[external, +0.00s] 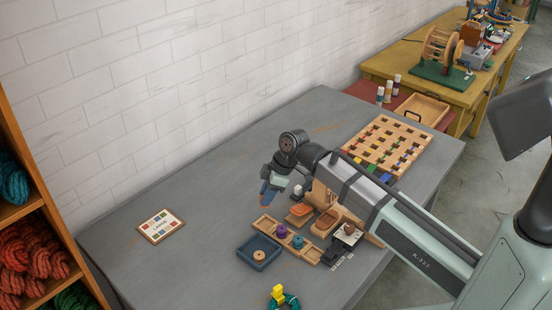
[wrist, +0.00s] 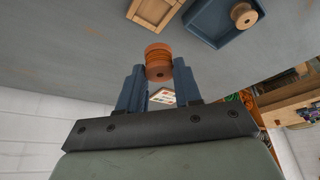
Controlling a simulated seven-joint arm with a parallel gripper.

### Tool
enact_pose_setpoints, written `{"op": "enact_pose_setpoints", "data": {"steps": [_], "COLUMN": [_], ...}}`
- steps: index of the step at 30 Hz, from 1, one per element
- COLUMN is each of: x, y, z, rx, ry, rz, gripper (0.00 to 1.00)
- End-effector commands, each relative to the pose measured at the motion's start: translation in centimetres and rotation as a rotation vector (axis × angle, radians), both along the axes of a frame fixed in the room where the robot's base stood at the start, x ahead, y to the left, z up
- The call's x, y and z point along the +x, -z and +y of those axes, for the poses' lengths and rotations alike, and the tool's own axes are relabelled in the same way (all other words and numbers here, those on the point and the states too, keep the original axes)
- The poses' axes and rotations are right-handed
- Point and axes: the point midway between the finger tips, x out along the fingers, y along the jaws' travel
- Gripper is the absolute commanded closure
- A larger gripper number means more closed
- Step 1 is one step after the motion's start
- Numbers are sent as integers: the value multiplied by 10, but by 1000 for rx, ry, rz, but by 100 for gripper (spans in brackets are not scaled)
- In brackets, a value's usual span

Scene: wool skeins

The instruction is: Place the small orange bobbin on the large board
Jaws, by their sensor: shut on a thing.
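My gripper (wrist: 159,76) is shut on an orange bobbin (wrist: 158,58), held between its two blue fingers in the wrist view. In the external view my gripper (external: 267,197) is raised over the grey table, left of the wooden trays, and the bobbin is too small there to make out clearly. The large board (external: 411,143), a wooden grid with coloured squares, lies at the back right of the table, behind my arm and apart from the gripper. My arm stands in front of its near edge. A smaller board (external: 160,226) with coloured marks lies at the left.
A blue tray (external: 243,254) holds a tan bobbin (external: 259,255). A wooden tray (external: 265,222) beside it holds purple and teal bobbins. A yellow piece and green ring (external: 291,301) lie at the front. Small bottles stand beyond the table. The table's left-middle is clear.

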Motion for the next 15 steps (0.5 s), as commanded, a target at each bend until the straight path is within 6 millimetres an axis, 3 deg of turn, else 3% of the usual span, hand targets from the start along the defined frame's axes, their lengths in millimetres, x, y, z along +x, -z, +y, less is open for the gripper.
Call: {"op": "enact_pose_setpoints", "data": {"steps": [5,8,15], "x": [-20,-36,-41], "y": [-2,1,2], "z": [20,44,152], "rx": [0,0,1], "ry": [-41,-82,-184], "rz": [0,1,0], "gripper": [95,95,95]}}
